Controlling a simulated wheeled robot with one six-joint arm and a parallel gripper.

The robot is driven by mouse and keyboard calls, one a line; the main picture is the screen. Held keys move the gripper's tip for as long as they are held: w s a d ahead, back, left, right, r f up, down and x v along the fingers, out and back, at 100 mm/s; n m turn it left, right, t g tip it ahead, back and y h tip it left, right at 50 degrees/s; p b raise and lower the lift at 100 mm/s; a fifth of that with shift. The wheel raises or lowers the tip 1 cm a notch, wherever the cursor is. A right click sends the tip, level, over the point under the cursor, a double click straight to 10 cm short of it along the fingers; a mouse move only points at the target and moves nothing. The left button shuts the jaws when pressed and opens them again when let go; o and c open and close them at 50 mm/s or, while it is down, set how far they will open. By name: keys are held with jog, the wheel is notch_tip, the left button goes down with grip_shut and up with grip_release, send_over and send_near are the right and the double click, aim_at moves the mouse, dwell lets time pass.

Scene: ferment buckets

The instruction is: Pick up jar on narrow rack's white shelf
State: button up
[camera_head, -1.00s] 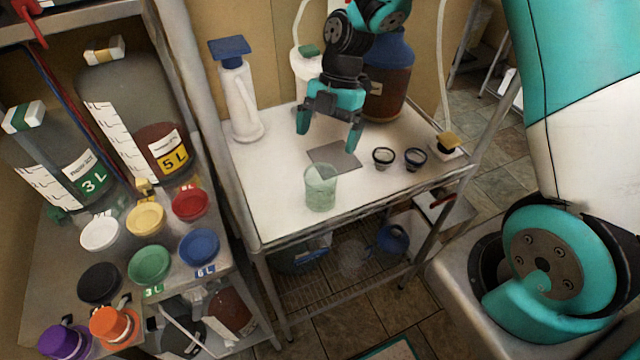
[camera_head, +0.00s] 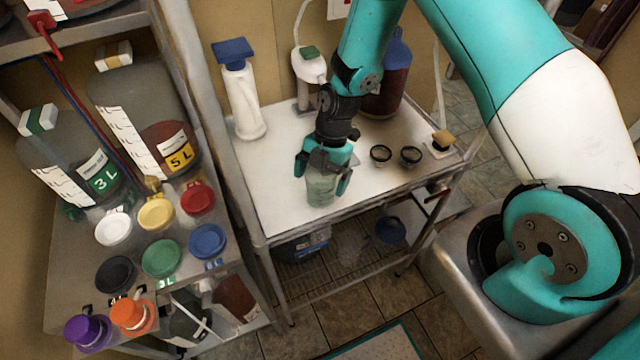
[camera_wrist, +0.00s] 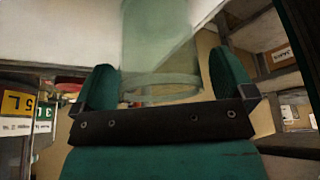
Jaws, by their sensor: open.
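The jar (camera_head: 320,190) is a pale green, see-through vessel standing upright on the white shelf (camera_head: 285,205) of the narrow rack, near its front edge. My gripper (camera_head: 321,180) is right over the jar, with one teal finger on each side of it. The fingers are open, and I cannot tell whether either touches the glass. In the wrist view the jar (camera_wrist: 160,50) sits between the two teal fingertips (camera_wrist: 161,88), with its rim towards the palm. The gripper hides the top of the jar in the head view.
Two small dark-rimmed cups (camera_head: 381,154) stand right of the jar. On the left, another rack holds large measuring vessels (camera_head: 145,115) and several coloured lids (camera_head: 162,257). The shelf's front left is clear.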

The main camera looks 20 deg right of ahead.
jog(key=c, duration=1.1)
jog(key=shift+o, duration=0.2)
jog(key=shift+r, duration=0.1)
